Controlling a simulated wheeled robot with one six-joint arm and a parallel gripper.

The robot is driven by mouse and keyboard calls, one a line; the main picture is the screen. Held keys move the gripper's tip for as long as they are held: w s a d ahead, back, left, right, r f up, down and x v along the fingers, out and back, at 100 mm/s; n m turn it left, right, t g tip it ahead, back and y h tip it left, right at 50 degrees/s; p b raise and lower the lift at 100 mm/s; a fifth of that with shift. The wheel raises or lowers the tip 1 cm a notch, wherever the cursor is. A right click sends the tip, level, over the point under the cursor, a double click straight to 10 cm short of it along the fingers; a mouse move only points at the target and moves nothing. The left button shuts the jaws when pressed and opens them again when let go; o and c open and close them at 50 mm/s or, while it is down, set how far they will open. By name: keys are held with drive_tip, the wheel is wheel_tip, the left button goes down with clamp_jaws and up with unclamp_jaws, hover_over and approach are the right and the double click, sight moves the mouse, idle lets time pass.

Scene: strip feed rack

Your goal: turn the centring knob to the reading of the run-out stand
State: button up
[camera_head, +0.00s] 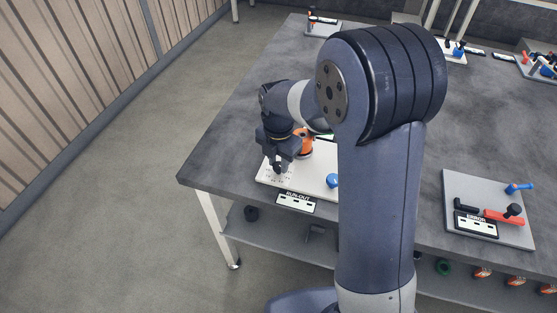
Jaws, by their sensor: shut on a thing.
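The run-out stand is a white board (313,185) near the front left corner of the grey table, with a "RUN-OUT" label (296,201) at its front edge. My gripper (278,168) points down over the left part of this board. It is shut on a small dark knob-like part, mostly hidden by the jaws, with small scale marks around it. Whether this is the centring knob I cannot tell. An orange part (305,144) stands behind the gripper. A blue knob (332,181) sits at right, partly behind my arm. The reading is too small to make out.
A second board (470,190), labelled "ERROR", lies to the right with red, black and blue parts. More boards stand along the far edge of the table. My arm hides the middle of the table. A shelf (285,240) with loose parts hangs below.

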sight(278, 165)
drive_tip(key=o, duration=1)
drive_tip(key=shift+c, duration=0.2)
wheel_tip(278, 165, up, 11)
drive_tip(key=shift+f, duration=0.1)
wheel_tip(278, 165, down, 11)
drive_tip(key=shift+r, duration=0.1)
idle(0.4)
